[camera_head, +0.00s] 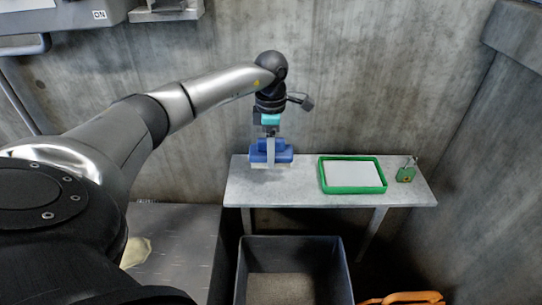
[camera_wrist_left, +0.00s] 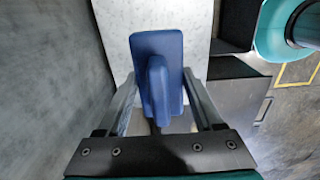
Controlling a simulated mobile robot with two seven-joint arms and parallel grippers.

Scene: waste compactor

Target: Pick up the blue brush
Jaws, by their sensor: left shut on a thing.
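The blue brush (camera_head: 284,154) is at the left end of the grey shelf table (camera_head: 300,196), with pale bristles along its underside. My left gripper (camera_head: 270,158) is above it, pointing down, and is shut on it. In the left wrist view the brush (camera_wrist_left: 172,64) shows its blue back and raised handle between the two fingers of my left gripper (camera_wrist_left: 160,105). I cannot tell whether the bristles touch the table. My right gripper is not in view.
A green-rimmed tray (camera_head: 354,189) and a small green padlock-like object (camera_head: 405,174) lie to the right on the table. A dark open bin (camera_head: 293,241) stands in front. An orange object (camera_head: 402,298) is at the lower right. A concrete wall (camera_head: 400,80) is close behind.

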